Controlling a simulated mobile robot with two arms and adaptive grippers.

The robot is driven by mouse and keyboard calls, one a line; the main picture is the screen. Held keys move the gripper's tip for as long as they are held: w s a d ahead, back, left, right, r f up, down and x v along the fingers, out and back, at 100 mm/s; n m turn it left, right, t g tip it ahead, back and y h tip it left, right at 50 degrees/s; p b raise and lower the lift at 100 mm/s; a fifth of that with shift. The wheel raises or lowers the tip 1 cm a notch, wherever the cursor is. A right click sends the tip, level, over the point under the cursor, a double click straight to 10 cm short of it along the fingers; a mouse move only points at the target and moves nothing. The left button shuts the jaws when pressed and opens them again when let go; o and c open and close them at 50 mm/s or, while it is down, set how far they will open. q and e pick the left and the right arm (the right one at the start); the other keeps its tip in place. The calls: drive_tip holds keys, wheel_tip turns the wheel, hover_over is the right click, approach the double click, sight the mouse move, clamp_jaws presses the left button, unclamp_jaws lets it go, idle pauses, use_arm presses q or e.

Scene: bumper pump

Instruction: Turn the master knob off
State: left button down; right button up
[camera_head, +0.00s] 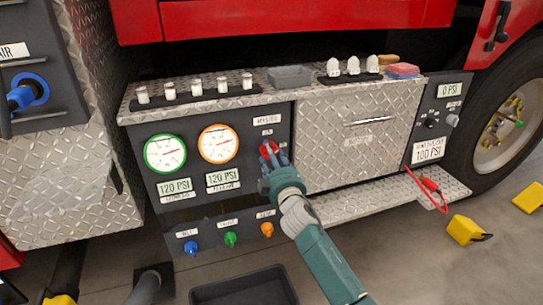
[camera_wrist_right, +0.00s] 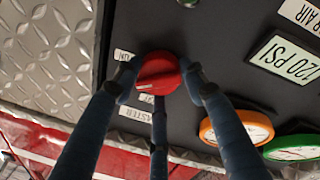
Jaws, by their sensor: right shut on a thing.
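The red master knob (camera_head: 269,148) sits on the dark pump panel (camera_head: 285,112), below the MASTER label (camera_head: 268,121). My right gripper (camera_head: 273,162) is shut on the knob. In the right wrist view, the fingers of my right gripper (camera_wrist_right: 160,92) surround the red knob (camera_wrist_right: 158,72), one on each side and one at its lower edge. A pale mark shows on the knob's lower left. Small white labels (camera_wrist_right: 123,55) lie beside it, upside down in this view; I cannot read the knob's setting surely. My left gripper is not in view.
Green-rimmed (camera_head: 165,153) and orange-rimmed (camera_head: 218,144) gauges are left of the knob, above displays of 120 PSI. Blue (camera_head: 191,248), green (camera_head: 231,239) and orange (camera_head: 267,229) knobs sit below. A diamond-plate drawer (camera_head: 350,165) is to the right. A dark tray (camera_head: 245,290) lies below.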

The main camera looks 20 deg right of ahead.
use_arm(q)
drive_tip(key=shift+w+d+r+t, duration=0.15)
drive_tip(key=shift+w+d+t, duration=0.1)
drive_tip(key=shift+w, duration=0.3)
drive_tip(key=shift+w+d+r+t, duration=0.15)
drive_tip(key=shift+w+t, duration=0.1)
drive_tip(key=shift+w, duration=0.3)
use_arm(e)
drive_tip(key=n, duration=0.4)
drive_tip(key=n+y, duration=0.1)
drive_tip(key=n, duration=0.7)
drive_tip(key=shift+a+f+t+y, duration=0.15)
drive_tip(key=shift+a+t+y, duration=0.15)
drive_tip(key=shift+a, duration=0.05)
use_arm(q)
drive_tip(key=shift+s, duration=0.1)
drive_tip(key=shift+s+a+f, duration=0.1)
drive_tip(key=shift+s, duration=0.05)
use_arm(e)
drive_tip(key=shift+f+n, duration=0.15)
drive_tip(key=shift+n, duration=0.15)
drive_tip(key=o, duration=1)
drive_tip(key=shift+c, duration=0.2)
drive_tip(key=shift+o, duration=0.9)
drive_tip(key=shift+a, duration=0.15)
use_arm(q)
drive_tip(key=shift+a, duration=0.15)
